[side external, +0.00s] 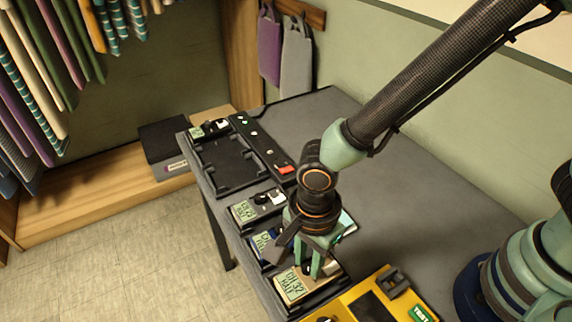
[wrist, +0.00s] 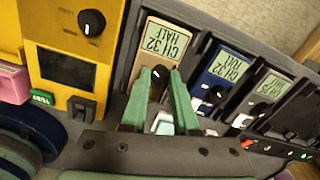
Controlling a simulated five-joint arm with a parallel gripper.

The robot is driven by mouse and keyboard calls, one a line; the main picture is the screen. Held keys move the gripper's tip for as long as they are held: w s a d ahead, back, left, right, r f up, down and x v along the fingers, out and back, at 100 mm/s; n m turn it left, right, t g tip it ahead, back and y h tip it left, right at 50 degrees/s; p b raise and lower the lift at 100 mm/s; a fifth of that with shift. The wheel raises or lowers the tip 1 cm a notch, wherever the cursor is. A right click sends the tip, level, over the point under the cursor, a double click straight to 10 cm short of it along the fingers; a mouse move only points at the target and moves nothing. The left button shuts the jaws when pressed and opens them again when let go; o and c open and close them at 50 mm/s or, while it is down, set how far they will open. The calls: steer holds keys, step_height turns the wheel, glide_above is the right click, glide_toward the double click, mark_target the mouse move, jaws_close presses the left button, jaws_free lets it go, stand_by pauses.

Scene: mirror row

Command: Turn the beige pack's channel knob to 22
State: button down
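The beige pack (side external: 293,287) sits at the near end of the row of packs, and its display reads CH 32 HALF. In the wrist view the beige pack (wrist: 164,38) shows the same reading. Its dark channel knob (wrist: 159,82) lies between the green fingers of my gripper (wrist: 160,74). The fingers stand apart, one on each side of the knob, with gaps visible. In the side view my gripper (side external: 312,268) points down over the beige pack and hides the knob.
A blue pack (wrist: 222,69) and a grey pack (side external: 243,213) stand beside the beige one. A yellow tester (wrist: 67,67) with its own knob (wrist: 91,22) is on the other side. An empty black tray (side external: 228,162) lies farther along.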

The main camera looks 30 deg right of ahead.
steer(key=shift+n, duration=1.5)
steer(key=c, duration=0.7)
jaws_free()
steer(key=shift+o, duration=0.2)
